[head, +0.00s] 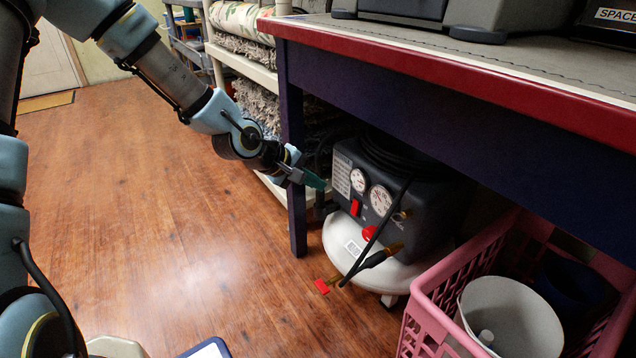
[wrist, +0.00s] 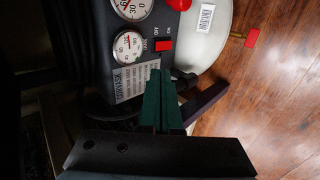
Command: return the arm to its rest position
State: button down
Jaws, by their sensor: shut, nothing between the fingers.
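My arm (head: 175,75) reaches down from the upper left in the head view, bent at its joints. My gripper (head: 314,181) is at its end, beside the table leg and close in front of the air compressor (head: 425,185). In the wrist view my gripper's green fingers (wrist: 161,98) lie together, shut and empty. They point at the compressor's panel, near its red on/off switch (wrist: 164,46) and gauges. I cannot tell whether the fingertips touch the panel.
A workbench with a red edge (head: 480,75) overhangs the compressor; its dark leg (head: 292,150) stands by my gripper. A pink crate (head: 425,310) holding a white bucket (head: 512,318) is at lower right. Shelves (head: 245,70) stand behind. The wooden floor (head: 150,200) at left is clear.

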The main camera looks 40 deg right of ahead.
dwell(0.3)
jog(key=w+a+r+m+t+y+p, duration=0.1)
jog(key=w+a+r+y, duration=0.3)
jog(key=a, duration=0.8)
jog(key=w+a+t+y+p, duration=0.2)
jog(key=w+a, duration=0.3)
jog(key=a, duration=0.7)
jog(key=s+a+r+y+p, duration=0.1)
jog(key=s+a+r+y, duration=0.3)
jog(key=a, duration=0.6)
jog(key=s+a+r+h+p, duration=0.1)
jog(key=a+r, duration=0.4)
jog(key=a, duration=0.5)
jog(key=w+p+v, duration=0.2)
jog(key=p+v, duration=1)
jog(key=w+r+p+v, duration=0.1)
jog(key=w+p+v, duration=0.2)
jog(key=p+v, duration=1)
jog(key=w+p+v, duration=0.2)
jog(key=p+v, duration=1)
jog(key=shift+d+r+n+g+p, duration=0.2)
jog(key=shift+r+n+g+p, duration=0.1)
jog(key=shift+r+g, duration=0.15)
jog(key=shift+w, duration=0.1)
